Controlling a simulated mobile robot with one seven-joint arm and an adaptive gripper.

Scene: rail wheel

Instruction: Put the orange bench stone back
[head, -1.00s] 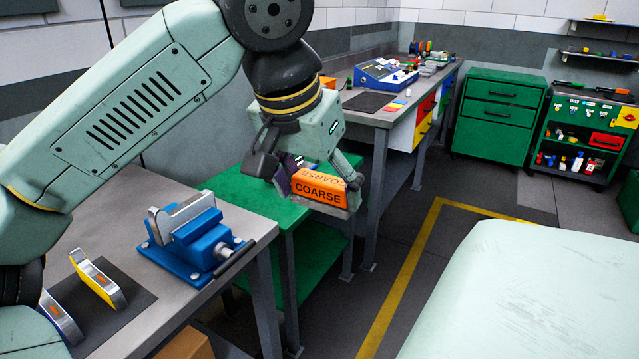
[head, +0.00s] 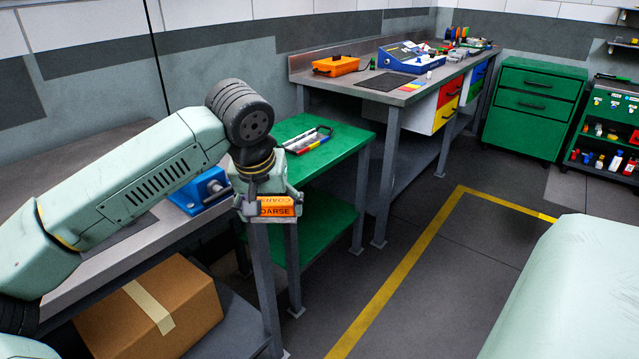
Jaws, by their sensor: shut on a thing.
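The orange bench stone (head: 277,207), with dark "COARSE" lettering on its faces, is held in my gripper (head: 268,212). My gripper is shut on it and points downward. The stone hangs in front of the gap between the grey workbench's right end and the green table, clear of both as far as I can see. Part of the stone is hidden by the fingers.
A cardboard box (head: 150,310) sits below. The green table (head: 340,145) holds a tray (head: 307,140). An orange case (head: 335,66) is on the back bench. Open floor lies right.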

